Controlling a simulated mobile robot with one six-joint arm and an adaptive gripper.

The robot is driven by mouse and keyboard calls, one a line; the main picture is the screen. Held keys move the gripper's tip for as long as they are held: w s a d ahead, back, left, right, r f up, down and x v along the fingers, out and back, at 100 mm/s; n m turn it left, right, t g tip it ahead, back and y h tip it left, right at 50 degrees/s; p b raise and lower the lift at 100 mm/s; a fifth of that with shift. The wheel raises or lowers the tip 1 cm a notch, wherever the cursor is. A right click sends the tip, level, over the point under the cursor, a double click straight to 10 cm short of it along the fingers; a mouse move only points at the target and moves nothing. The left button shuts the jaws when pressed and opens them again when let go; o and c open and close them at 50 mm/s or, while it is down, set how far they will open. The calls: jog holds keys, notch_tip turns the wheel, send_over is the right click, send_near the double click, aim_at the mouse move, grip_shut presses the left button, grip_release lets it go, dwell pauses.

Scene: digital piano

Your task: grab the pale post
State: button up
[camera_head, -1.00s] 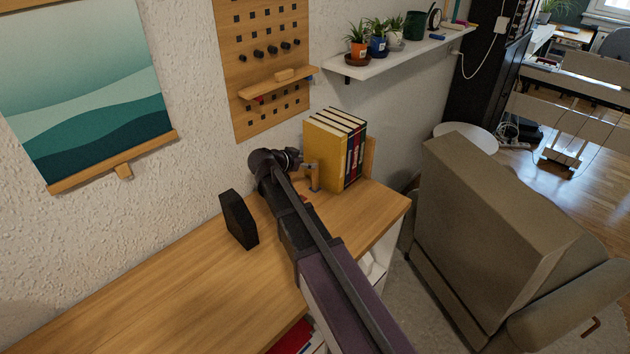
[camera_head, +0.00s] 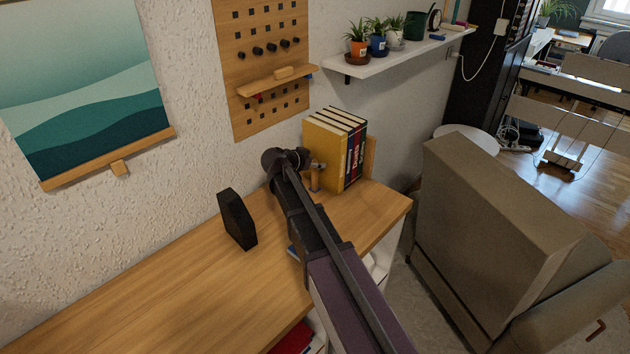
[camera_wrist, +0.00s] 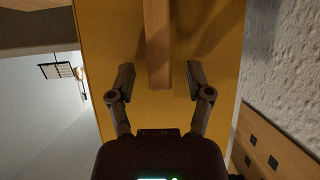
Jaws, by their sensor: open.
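The pale post (camera_wrist: 157,45) is a light wooden bar. In the wrist view it comes down from the top edge and ends between my fingertips. In the head view a small part of the post (camera_head: 315,178) shows in front of the yellow book, beside the end of my arm. My gripper (camera_wrist: 159,80) is open, with one finger on each side of the post and a visible gap on both sides. The fingers are mostly hidden behind the wrist in the head view.
The yellow book (camera_head: 323,153) stands in a row of books right behind the post and fills the wrist view's background. A dark block (camera_head: 237,219) stands on the wooden desk top (camera_head: 180,290) to the left. A pegboard (camera_head: 265,65) hangs on the wall.

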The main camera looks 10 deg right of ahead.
aim_at(320, 152)
dwell(0.3)
grip_shut()
jog(key=shift+r, duration=0.2)
notch_tip(320, 152, up, 4)
jog(key=p, duration=0.4)
jog(key=shift+f, duration=0.15)
jog(key=s+d+p, duration=0.1)
jog(key=s, duration=1.5)
jog(key=shift+d+r, duration=0.35)
jog(key=shift+r, duration=0.1)
